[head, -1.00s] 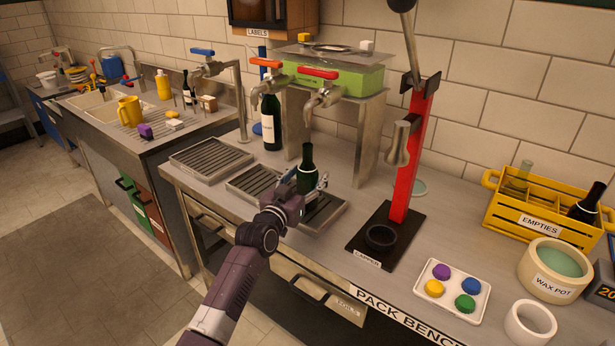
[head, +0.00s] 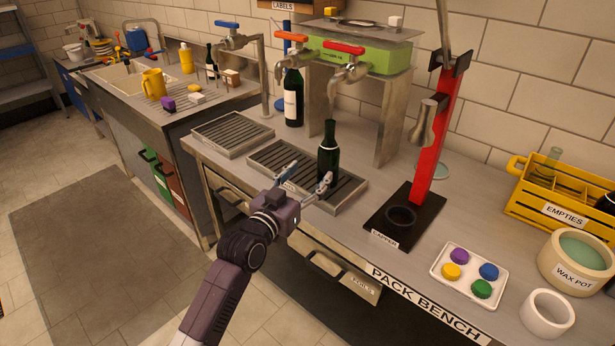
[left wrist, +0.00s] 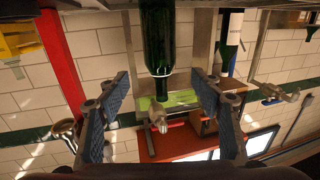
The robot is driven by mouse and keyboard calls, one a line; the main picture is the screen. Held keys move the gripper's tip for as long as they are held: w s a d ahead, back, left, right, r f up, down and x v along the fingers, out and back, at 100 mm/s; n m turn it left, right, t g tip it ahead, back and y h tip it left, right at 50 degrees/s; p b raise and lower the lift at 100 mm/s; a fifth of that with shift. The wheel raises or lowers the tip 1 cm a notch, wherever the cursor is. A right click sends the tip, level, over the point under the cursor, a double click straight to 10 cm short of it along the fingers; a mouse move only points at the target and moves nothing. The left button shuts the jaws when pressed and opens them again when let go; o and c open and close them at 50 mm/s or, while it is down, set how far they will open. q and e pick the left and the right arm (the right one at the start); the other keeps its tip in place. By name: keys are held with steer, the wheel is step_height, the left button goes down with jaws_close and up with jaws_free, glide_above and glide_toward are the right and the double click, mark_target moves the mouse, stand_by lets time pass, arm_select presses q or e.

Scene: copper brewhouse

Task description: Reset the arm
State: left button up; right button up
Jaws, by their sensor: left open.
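My left gripper (head: 306,182) is open in front of the drip tray, with its fingers spread. A dark green bottle (head: 328,153) stands upright on the slatted drip tray (head: 346,207) under the red-handled tap (head: 348,66). The bottle is just beyond the fingertips, and nothing is held. In the left wrist view, which is upside down, the bottle (left wrist: 158,40) shows between and beyond the two open blue-padded fingers (left wrist: 161,104). My right gripper is not in view.
A red capper (head: 433,130) stands right of the tray. A cap dish (head: 440,272), wax pot (head: 577,262) and yellow empties crate (head: 530,211) are farther right. A labelled bottle (head: 293,97) stands behind. Floor at left is clear.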

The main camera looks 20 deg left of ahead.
arm_select(q)
steer(key=shift+s, duration=0.1)
stand_by(0.5)
steer(key=s+d+f+m+g, duration=0.15)
steer(key=s+f+g, duration=0.25)
steer(key=s+f, duration=0.4)
steer(key=s+d+f+g, duration=0.3)
steer(key=s+f, duration=0.5)
steer(key=f, duration=0.1)
steer(key=s+f+g+y, duration=0.1)
steer(key=s+f+g, duration=0.25)
steer(key=s, duration=0.85)
steer(key=s+f+g+y, duration=0.15)
steer(key=s+g, duration=0.25)
steer(key=s, duration=0.7)
step_height(320, 180, down, 25)
steer(key=s+a+f+g, duration=0.1)
steer(key=s+a+f, duration=0.1)
steer(key=s+f, duration=0.7)
steer(key=s+a+f+g, duration=0.1)
steer(key=s+a+f, duration=0.1)
steer(key=s+f, duration=0.7)
steer(key=shift+s+f, duration=0.3)
steer(key=shift+s, duration=0.15)
